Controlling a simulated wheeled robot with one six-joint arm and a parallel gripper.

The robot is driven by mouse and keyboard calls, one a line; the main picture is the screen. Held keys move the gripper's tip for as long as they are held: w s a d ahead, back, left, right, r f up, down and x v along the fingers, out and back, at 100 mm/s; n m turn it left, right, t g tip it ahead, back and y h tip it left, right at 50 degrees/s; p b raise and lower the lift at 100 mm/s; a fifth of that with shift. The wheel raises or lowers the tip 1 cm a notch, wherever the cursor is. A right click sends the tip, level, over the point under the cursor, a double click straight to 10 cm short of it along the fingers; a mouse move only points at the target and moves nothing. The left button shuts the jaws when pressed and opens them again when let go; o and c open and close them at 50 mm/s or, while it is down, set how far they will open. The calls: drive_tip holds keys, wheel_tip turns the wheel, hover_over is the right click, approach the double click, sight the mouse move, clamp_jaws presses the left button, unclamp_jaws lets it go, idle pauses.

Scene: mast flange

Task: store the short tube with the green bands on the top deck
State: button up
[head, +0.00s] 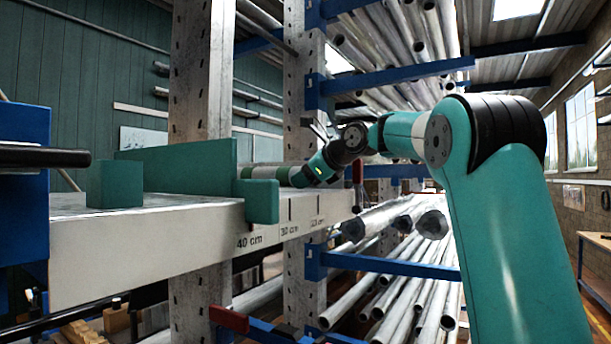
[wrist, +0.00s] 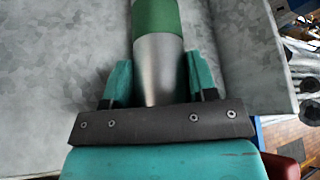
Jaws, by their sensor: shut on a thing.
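A silver tube (head: 265,172) with green bands lies level at the grey deck, partly hidden behind a green upright and block in the head view. In the wrist view the tube (wrist: 157,70) runs away from me between my two teal fingers, with one green band at the top edge. My gripper (head: 298,176) is shut on the tube's near end; it also shows in the wrist view (wrist: 155,85). The deck (head: 150,250) has 40 cm, 30 cm and a further mark on its front face. I cannot tell whether the tube touches the deck.
A long green wall (head: 175,170) and a green cube (head: 115,184) stand on the deck's left part. A green block (head: 262,201) sits at its front edge. Posts (head: 203,90) and blue rack arms (head: 400,77) with steel pipes surround the deck.

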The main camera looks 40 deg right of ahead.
drive_tip(key=shift+f, duration=0.55)
drive_tip(key=o, duration=1.4)
drive_tip(key=shift+f, duration=0.1)
drive_tip(key=shift+c, duration=0.2)
drive_tip(key=shift+s, duration=0.25)
drive_tip(key=shift+c, duration=0.3)
drive_tip(key=shift+o, duration=0.7)
drive_tip(key=r+b+v, duration=0.1)
drive_tip(key=v, duration=1.6)
drive_tip(key=shift+r, duration=0.35)
drive_tip(key=shift+d, duration=0.1)
